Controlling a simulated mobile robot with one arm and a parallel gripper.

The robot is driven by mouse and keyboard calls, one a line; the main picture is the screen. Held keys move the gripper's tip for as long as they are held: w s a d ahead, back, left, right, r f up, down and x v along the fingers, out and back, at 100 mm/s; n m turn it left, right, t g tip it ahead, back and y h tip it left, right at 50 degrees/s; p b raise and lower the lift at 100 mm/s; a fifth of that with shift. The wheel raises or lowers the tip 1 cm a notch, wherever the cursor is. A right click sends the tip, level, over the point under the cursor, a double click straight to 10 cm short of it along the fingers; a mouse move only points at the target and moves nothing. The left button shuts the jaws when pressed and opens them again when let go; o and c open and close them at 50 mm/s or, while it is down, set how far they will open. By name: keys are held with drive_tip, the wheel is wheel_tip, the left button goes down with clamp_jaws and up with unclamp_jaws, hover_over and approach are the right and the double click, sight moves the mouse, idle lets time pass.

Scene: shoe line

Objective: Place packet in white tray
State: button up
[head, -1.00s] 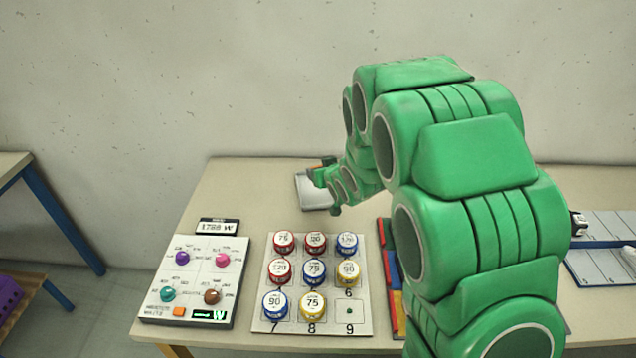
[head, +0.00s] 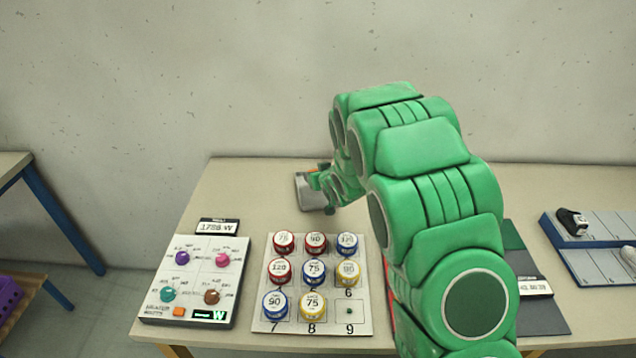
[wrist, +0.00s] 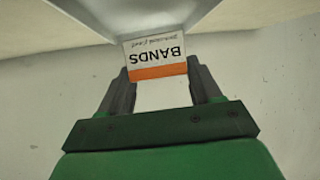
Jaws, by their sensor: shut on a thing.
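The packet (wrist: 157,57) is white with an orange stripe and the word BANDS, seen in the wrist view. My gripper (wrist: 160,78) is shut on it, one dark finger at each side. In the head view, my gripper (head: 318,180) is at the white tray (head: 306,199) near the back of the table, and my wrist hides part of the tray. The tray's pale inside (wrist: 160,18) also shows beyond the packet in the wrist view. I cannot tell whether the packet touches the tray floor.
A board of numbered round tins (head: 262,318) stands front centre, left of my arm. A knob panel (head: 200,258) with a display is at the left. A dark mat (head: 541,319) and a blue-edged shoe rack (head: 590,262) are at the right. The back left table is clear.

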drive_tip(key=shift+w+f, duration=0.2)
drive_tip(key=shift+f, duration=1.55)
drive_tip(key=shift+f, duration=0.15)
drive_tip(key=o, duration=1.1)
